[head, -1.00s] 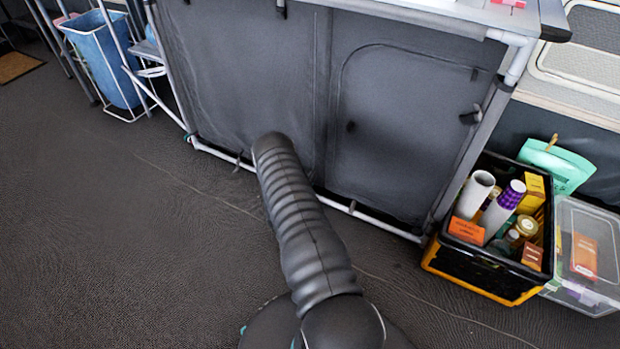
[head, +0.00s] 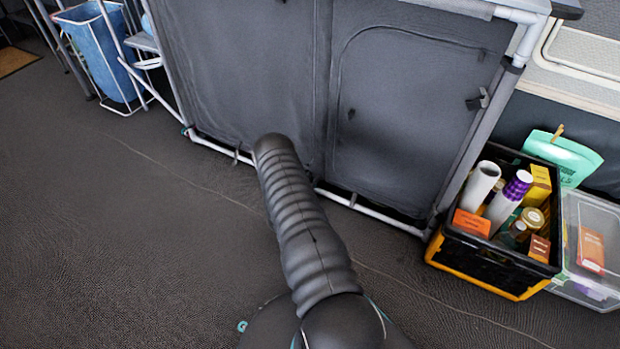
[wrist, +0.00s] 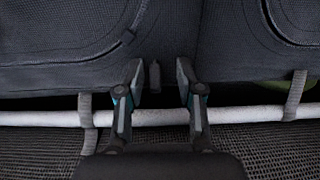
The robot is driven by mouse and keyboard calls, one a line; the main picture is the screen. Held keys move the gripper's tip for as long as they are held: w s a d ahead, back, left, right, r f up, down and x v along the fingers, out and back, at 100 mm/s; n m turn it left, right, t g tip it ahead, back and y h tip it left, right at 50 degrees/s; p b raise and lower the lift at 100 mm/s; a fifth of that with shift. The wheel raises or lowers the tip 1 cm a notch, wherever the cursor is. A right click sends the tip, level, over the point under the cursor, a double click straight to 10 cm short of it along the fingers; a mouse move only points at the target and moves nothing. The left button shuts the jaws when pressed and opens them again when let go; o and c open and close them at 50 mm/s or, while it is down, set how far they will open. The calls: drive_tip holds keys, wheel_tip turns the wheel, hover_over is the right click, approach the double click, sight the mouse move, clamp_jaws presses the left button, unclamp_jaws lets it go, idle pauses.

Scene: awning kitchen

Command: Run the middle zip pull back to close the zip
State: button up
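The grey fabric cupboard (head: 250,90) stands ahead, with a vertical middle seam and an arched zip line on its right-hand panel. In the wrist view, its fabric (wrist: 60,35) fills the upper part. A small dark tab (wrist: 154,76), which looks like the middle zip pull, hangs at the cupboard's lower edge between the two panels. My gripper (wrist: 160,65) is open, one finger on each side of this tab, with gaps visible on both sides. I cannot tell how far the tab is in depth. In the head view my arm hides the gripper and the tab.
A white tube (wrist: 160,117) runs along the cupboard's bottom, with grey straps around it. Right of the cupboard stand a black-and-yellow crate (head: 478,262) of groceries and a clear box (head: 598,220). A blue bin (head: 105,60) stands far left. The floor (head: 120,220) at left is clear.

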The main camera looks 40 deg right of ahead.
drive_tip(key=shift+w, duration=0.1)
drive_tip(key=shift+a, duration=0.55)
drive_tip(key=v, duration=1.1)
drive_tip(key=shift+s, duration=0.25)
drive_tip(key=p, duration=0.6)
drive_tip(key=shift+a+f, duration=0.1)
drive_tip(key=shift+a, duration=0.3)
drive_tip(key=x, duration=1.2)
drive_tip(key=shift+w+d, duration=0.1)
drive_tip(key=shift+d, duration=0.3)
